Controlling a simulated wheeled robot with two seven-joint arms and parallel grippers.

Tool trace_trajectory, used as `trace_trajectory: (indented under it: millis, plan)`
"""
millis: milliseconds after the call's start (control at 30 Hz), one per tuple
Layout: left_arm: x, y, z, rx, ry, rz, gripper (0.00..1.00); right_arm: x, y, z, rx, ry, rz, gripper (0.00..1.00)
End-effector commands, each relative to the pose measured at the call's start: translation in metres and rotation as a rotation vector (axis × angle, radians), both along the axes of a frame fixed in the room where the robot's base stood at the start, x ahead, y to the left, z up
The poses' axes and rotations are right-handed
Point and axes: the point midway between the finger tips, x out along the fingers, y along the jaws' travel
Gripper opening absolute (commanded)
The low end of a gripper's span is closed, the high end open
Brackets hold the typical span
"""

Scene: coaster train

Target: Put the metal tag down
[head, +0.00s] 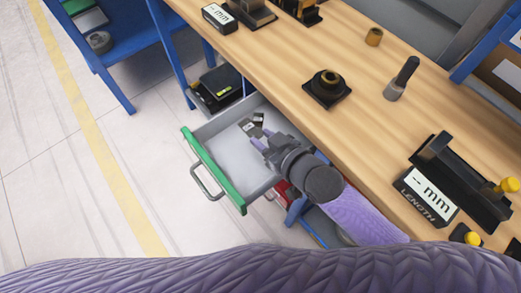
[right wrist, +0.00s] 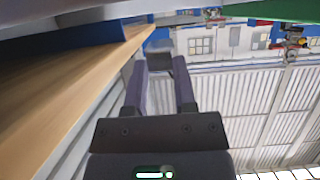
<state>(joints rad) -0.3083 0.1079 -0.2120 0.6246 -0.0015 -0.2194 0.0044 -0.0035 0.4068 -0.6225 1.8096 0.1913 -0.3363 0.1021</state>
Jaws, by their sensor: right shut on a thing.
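My right gripper (head: 263,140) reaches from the right over an open grey drawer (head: 215,130) with a green front. It is shut on the metal tag. In the right wrist view, the tag is a small grey plate (right wrist: 160,60) between the tips of the right gripper (right wrist: 160,75). In the head view, small dark-and-pale pieces (head: 249,127) show just beyond the fingertips, above or on the drawer floor. I cannot tell which of them is the held tag, or whether it touches the floor. My left gripper is out of view.
The wooden workbench (head: 290,70) runs beside the drawer, with a length gauge (head: 427,203) and a dark square block (head: 327,88) on it. The drawer's handle (head: 207,182) sticks out over the floor. The drawer's left part is bare.

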Motion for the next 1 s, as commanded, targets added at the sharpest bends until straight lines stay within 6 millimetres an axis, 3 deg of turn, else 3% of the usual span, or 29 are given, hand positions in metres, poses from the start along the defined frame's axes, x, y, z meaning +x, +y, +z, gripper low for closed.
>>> trace_trajectory:
  millis: [233, 467, 933, 967, 1000]
  plan:
    - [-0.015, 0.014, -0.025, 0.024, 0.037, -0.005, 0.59, 0.0, 0.0, -0.044, 0.0, 0.001, -0.001, 0.0]
    - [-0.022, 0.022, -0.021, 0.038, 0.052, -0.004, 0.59, 0.001, 0.0, -0.041, 0.001, -0.003, -0.001, 0.0]
    - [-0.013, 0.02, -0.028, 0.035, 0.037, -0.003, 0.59, 0.001, 0.0, -0.053, 0.0, -0.002, -0.001, 0.0]
    - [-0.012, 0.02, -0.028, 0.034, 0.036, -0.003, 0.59, 0.001, 0.0, -0.053, 0.0, -0.002, -0.001, 0.38]
    - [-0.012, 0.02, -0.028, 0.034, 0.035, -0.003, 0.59, 0.001, 0.0, -0.053, 0.0, -0.002, -0.001, 0.46]
